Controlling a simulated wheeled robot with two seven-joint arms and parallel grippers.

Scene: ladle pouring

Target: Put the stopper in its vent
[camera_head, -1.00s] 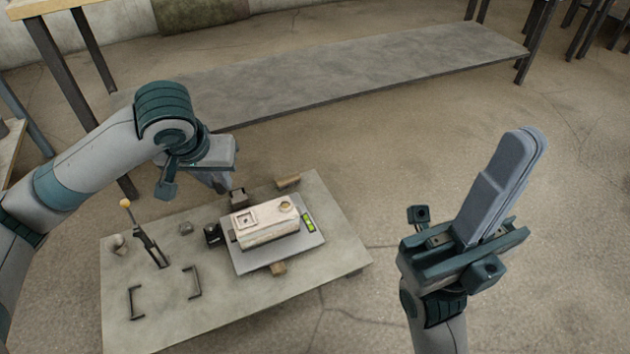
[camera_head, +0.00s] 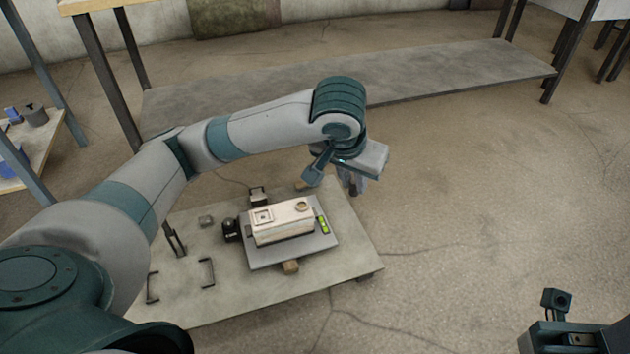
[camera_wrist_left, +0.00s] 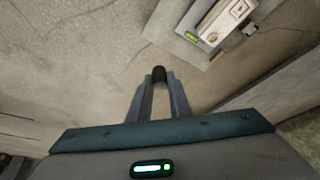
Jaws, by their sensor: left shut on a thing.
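My left gripper (camera_head: 355,187) is to the right of the pale mould block (camera_head: 283,230), above the low table's right edge. In the left wrist view the gripper (camera_wrist_left: 159,82) is shut on a small dark, round-ended stopper (camera_wrist_left: 159,73) at its fingertips. The block's top has a square recess (camera_head: 263,215) at left and a round, brown-rimmed opening (camera_head: 302,205) at right. I cannot tell for sure which is the vent. The block shows at the top of the wrist view (camera_wrist_left: 222,24), apart from the stopper. Of my right arm only a wrist part shows at bottom right.
The block rests on a grey plate (camera_head: 260,260) with a green level (camera_head: 323,225), on the low table (camera_head: 245,300). A black device (camera_head: 231,230) and two dark brackets stand left of it. A long grey slab (camera_head: 430,85) lies behind. Open floor is at right.

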